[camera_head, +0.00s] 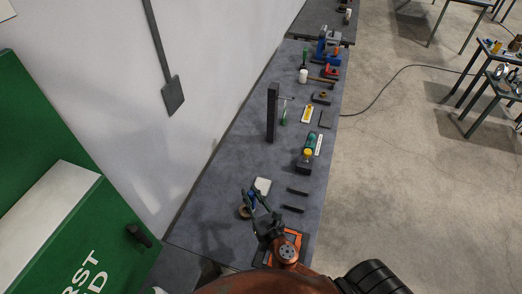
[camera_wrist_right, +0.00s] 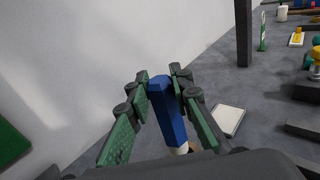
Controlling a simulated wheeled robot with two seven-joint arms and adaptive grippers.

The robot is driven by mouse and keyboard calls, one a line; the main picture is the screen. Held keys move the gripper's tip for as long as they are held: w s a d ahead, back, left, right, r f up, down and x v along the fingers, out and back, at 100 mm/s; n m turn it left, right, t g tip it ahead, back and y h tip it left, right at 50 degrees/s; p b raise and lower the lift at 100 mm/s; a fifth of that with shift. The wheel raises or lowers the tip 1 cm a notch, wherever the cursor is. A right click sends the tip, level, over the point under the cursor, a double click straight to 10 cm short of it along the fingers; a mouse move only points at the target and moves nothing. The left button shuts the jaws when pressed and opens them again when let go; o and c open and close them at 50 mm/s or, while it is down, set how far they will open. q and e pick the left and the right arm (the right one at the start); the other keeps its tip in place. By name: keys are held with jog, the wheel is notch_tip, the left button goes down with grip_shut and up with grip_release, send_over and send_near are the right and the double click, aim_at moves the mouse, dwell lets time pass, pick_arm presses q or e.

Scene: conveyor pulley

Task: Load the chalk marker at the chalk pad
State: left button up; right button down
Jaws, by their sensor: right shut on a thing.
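My right gripper (camera_head: 257,199) is shut on a blue marker with a white lower part (camera_wrist_right: 165,112), which I take for the chalk marker. In the wrist view the blue body stands between the two green-padded fingers (camera_wrist_right: 160,76), its lower end partly hidden by the gripper. A white, flat square pad (camera_head: 263,186), likely the chalk pad, lies on the bench just beyond the gripper. In the wrist view the pad (camera_wrist_right: 228,121) is to the right of the marker, apart from it in the picture. My left gripper is not in view.
The grey bench (camera_head: 222,180) runs along the wall. A tan ring-like item (camera_head: 244,211) lies beside the gripper. Two dark bars (camera_head: 296,192) lie to the right. A dark upright post (camera_head: 272,112) and several tools stand farther along. Bare bench lies between pad and post.

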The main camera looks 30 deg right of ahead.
jog(key=w+d+m+g+h+p, duration=0.35)
jog(key=w+d+p, duration=0.35)
jog(key=w+d, duration=0.5)
pick_arm(q)
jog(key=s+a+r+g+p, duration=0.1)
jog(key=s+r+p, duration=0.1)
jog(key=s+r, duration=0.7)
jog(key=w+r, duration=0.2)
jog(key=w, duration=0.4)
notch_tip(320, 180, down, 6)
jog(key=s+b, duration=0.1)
jog(key=b, duration=0.4)
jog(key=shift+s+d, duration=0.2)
pick_arm(e)
jog(key=w+d+f+m, duration=0.2)
jog(key=w+d+f, duration=0.1)
jog(key=f, duration=0.7)
jog(key=shift+w+d+f+g+h, duration=0.15)
jog(key=shift+f+g+h, duration=0.05)
jog(key=shift+g+h, duration=0.25)
pick_arm(q)
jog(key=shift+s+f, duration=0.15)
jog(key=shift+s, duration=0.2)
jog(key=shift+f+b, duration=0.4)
jog(key=shift+b, duration=0.2)
pick_arm(e)
jog(key=shift+f, duration=0.55)
